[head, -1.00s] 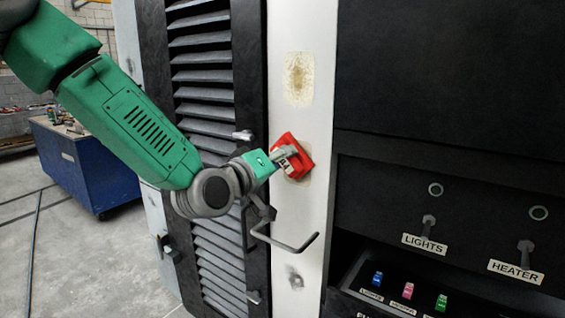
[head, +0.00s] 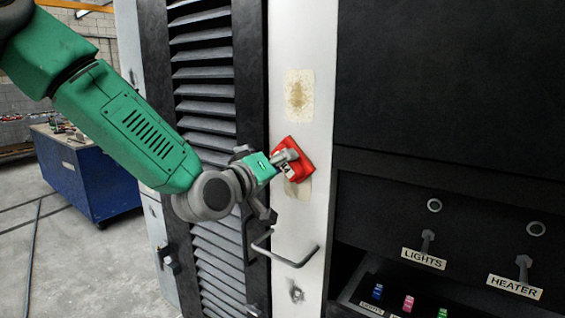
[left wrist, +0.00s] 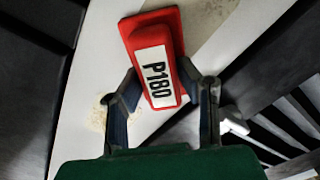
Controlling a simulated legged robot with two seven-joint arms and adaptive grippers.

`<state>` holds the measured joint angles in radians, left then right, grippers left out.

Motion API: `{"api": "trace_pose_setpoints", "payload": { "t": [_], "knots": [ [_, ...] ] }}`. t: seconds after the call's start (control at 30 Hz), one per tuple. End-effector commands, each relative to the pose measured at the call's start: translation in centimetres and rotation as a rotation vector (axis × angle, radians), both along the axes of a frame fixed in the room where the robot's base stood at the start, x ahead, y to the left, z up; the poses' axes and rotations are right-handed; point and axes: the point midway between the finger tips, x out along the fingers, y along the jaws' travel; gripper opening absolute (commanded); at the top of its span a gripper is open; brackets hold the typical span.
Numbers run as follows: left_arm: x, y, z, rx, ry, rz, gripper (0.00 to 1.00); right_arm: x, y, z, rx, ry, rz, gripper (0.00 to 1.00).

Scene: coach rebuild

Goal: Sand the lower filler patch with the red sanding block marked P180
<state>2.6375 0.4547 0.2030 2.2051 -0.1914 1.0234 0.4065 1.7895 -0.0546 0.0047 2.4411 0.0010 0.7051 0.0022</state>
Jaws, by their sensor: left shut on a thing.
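The red sanding block (head: 303,150) is in my left gripper (head: 284,160), whose fingers grip it from both sides. In the left wrist view the block (left wrist: 175,25) shows its white P180 label, between the fingers (left wrist: 165,92). The block is tilted at the white panel, over the upper part of the lower filler patch (head: 299,189). The patch's lower part shows below it; I cannot tell whether the block touches the surface. The lower patch (left wrist: 208,14) also shows beside the block in the left wrist view. My right gripper is not in view.
The upper filler patch (head: 298,94) is above the block. A grey bent handle (head: 290,262) sticks out below, close to my gripper. Black louvres (head: 205,110) are left of the white panel (head: 300,40); a dark console with LIGHTS and HEATER switches (head: 428,240) is right.

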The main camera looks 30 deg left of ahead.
Motion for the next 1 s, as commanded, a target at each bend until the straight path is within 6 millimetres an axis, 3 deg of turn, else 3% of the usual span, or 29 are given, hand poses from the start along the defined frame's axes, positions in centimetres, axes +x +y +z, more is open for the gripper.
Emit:
{"api": "trace_pose_setpoints", "payload": {
  "t": [0.2,0.43,0.8,1.0],
  "knots": [
    [-0.1,0.1,-2.4,-0.001,0.003,0.000,0.07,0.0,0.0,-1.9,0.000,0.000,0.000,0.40],
    [-0.2,0.1,-3.0,-0.002,0.003,0.000,0.07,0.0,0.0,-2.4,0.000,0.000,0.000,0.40],
    [-0.3,0.1,-6.0,-0.003,0.002,0.000,0.07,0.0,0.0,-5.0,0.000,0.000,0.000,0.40],
    [-0.3,0.1,-6.4,-0.002,0.000,0.000,0.07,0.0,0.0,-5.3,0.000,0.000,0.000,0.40]
  ]
}}
